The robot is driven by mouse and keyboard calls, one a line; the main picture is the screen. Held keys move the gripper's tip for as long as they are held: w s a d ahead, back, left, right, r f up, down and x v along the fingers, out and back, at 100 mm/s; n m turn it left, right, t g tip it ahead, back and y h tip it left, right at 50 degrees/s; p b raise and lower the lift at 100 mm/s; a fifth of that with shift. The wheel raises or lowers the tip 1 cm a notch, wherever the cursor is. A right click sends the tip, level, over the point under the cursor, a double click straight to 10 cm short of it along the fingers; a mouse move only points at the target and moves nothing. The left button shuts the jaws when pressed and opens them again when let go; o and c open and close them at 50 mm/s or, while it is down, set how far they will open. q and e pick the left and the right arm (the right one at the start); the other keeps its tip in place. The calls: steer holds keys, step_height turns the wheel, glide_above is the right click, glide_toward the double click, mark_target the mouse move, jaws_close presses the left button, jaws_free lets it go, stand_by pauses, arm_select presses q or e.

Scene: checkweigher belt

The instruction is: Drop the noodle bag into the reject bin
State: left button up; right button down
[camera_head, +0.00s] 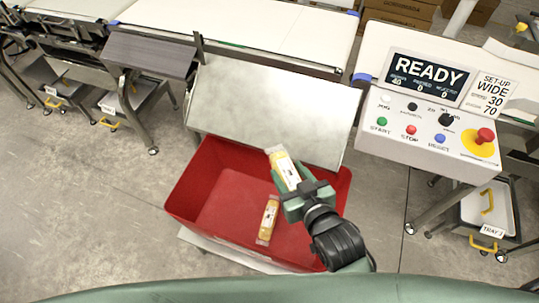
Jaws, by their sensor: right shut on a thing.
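A noodle bag (283,168), clear-ended with yellow contents and a white label, is held by my right gripper (301,189). The gripper is shut on its lower end, and the bag points up and left. Both show over the right part of the red reject bin (192,184). A second, similar noodle bag (268,221) lies on the bin floor, left of the gripper. My right arm hides part of the bin's right side. My left gripper is not in view.
A pale sloped chute (270,110) stands at the bin's back edge. A control panel (420,130) with a READY screen and a red stop button is at right. The white belt (250,25) runs along the back. Grey floor is clear left of the bin.

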arm_select(q)
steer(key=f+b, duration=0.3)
steer(key=b, duration=0.1)
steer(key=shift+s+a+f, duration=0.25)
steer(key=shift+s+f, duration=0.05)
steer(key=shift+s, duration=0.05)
arm_select(e)
steer(key=w+a+f+n+g+y, duration=0.1)
steer(key=w+a+f+y, duration=0.1)
steer(key=f, duration=0.4)
steer(key=w+a+f+n+y, duration=0.1)
steer(key=w+a+f+n, duration=0.1)
steer(key=w+a+f, duration=0.2)
step_height(320, 180, down, 3)
steer(key=shift+w+f+n+g+y, duration=0.1)
steer(key=shift+w+n+g+y, duration=0.25)
steer(key=shift+w, duration=0.65)
steer(key=shift+a, duration=0.1)
steer(key=c, duration=0.6)
jaws_free()
steer(key=shift+c, duration=0.2)
steer(key=shift+o, duration=0.3)
steer(key=shift+s, duration=0.1)
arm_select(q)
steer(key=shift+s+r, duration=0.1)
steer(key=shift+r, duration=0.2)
arm_select(e)
steer(key=v, duration=0.7)
steer(key=shift+s+d+r, duration=0.25)
